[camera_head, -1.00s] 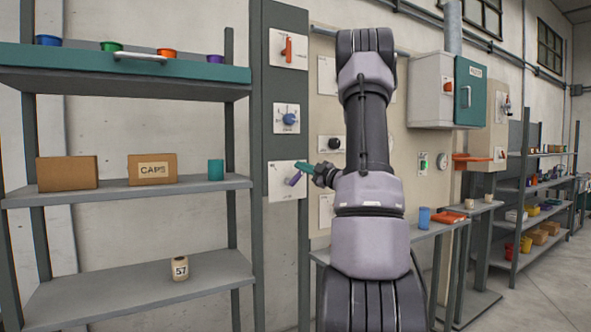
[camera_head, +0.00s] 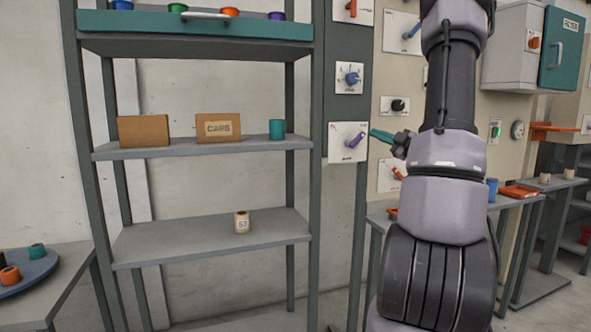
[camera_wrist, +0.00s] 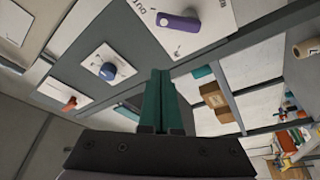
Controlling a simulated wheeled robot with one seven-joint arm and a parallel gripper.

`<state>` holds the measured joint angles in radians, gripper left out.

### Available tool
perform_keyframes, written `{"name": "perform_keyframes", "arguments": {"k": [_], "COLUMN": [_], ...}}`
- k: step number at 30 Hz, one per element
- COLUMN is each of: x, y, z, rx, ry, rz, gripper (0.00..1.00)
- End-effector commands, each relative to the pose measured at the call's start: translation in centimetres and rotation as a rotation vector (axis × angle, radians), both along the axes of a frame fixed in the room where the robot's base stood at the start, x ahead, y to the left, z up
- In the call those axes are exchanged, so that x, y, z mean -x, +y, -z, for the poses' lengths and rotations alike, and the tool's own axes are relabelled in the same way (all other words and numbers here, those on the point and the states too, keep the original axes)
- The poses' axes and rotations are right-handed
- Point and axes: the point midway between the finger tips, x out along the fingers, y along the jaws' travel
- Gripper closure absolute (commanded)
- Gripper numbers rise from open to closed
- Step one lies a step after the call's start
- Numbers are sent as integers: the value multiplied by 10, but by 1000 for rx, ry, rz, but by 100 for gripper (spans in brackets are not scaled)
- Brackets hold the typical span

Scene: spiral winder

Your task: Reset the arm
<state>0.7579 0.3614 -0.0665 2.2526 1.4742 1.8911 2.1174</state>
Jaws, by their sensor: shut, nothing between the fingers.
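My arm stands in the right half of the head view, folded upright. My gripper (camera_head: 377,134) has teal fingers that point left, near the white plate with the purple knob (camera_head: 356,139). In the wrist view the two teal fingers (camera_wrist: 161,78) lie together, with nothing between them. The purple knob also shows in the wrist view (camera_wrist: 178,22), beyond the fingertips, and a gap seems to separate it from them. A blue knob (camera_wrist: 107,71) sits on another plate to the left of the fingers.
A shelf (camera_head: 206,148) on the left holds boxes and a teal cup (camera_head: 276,129). A spool marked 57 (camera_head: 241,222) stands on its lower board. A table with a round blue tray (camera_head: 27,274) is at lower left. A panel with several knobs and a teal cabinet (camera_head: 562,50) stand behind my arm.

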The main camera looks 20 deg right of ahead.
Motion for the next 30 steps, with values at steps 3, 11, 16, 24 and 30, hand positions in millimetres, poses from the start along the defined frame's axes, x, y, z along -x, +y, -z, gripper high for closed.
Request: {"name": "perform_keyframes", "arguments": {"k": [3,11,16,24,30], "x": [0,22,87,197,238], "y": [8,145,254,309,294], "z": [-2,-23,-17,9,5], "rx": [32,661,1385,2406,-1726], "ry": [-2,-111,-441,-1426,1455], "rz": [-15,-298,-616,-1051,768], "gripper": [100,100,100,100,100]}}
